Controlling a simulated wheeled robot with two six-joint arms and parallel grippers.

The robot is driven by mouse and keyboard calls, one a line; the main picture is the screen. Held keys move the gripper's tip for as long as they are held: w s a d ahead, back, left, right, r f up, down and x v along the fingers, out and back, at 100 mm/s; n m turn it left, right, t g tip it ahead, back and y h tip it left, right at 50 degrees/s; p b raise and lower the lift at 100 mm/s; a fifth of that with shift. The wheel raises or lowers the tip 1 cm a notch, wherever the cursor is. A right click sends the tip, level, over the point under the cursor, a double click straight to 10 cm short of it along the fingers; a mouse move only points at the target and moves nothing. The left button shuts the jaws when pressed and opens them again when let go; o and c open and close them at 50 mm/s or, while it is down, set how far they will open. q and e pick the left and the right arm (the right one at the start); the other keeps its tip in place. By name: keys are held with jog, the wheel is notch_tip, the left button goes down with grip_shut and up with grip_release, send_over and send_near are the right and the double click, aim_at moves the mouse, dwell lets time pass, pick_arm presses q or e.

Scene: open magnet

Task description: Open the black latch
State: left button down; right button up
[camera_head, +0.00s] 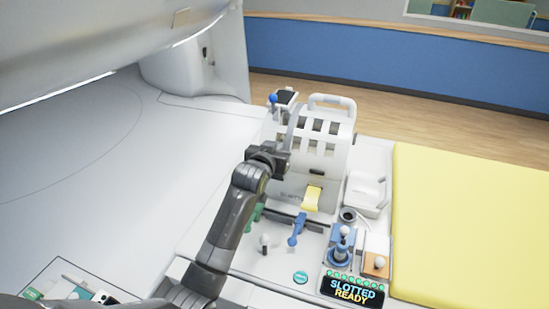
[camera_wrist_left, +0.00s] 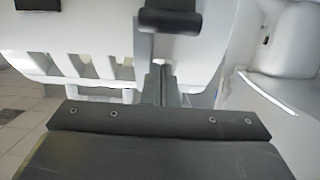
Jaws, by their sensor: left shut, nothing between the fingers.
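A black part (camera_head: 286,97), which looks like the black latch, sits at the top left of the white slotted housing (camera_head: 335,150), beside a blue ball knob (camera_head: 273,98). In the left wrist view a black bar-like part (camera_wrist_left: 170,16) lies straight ahead of the fingers; I cannot tell for certain that it is the same latch. My left gripper (camera_head: 297,115) is shut and empty, in front of the housing's left side and just below the black part. Its closed fingers (camera_wrist_left: 160,80) point toward the black bar; whether they touch it is unclear. My right gripper is out of view.
Below the housing are a yellow lever (camera_head: 312,198), a blue lever (camera_head: 296,232), a blue joystick (camera_head: 341,250) and a display (camera_head: 352,289) reading "SLOTTED READY". A yellow pad (camera_head: 470,220) lies right. A large white machine body (camera_head: 100,50) overhangs on the left.

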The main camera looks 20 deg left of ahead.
pick_arm(q)
jog(key=s+f+p, duration=0.1)
jog(key=s+f, duration=0.1)
jog(key=f, duration=0.1)
jog(key=shift+s, duration=0.1)
jog(key=shift+a, duration=0.1)
